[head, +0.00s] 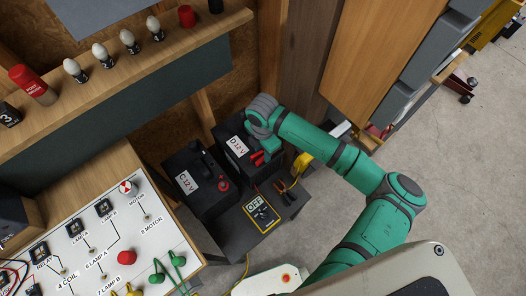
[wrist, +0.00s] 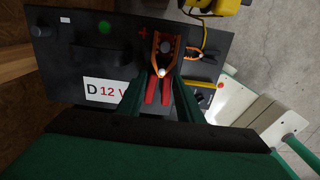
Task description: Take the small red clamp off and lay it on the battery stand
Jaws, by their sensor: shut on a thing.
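The small red clamp (wrist: 151,92) has red handles and orange-copper jaws. In the wrist view my gripper (wrist: 160,98) is shut on its handles, one green finger on each side. The clamp's jaws lie around a dark round post beside the red plus mark on the battery labelled D 12 V (wrist: 68,62); I cannot tell whether they grip it. In the head view the red handles (head: 258,157) show beside battery D (head: 228,133), and my gripper's fingers are mostly hidden by the arm. The dark battery stand (head: 237,252) carries the batteries.
Battery C (head: 190,165) stands left of battery D. A yellow meter (head: 260,213) reading OFF, pliers (head: 287,190) and a yellow object (head: 302,160) are on or by the stand. A white switch panel (head: 75,245) is at left. Wooden walls stand close behind the batteries.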

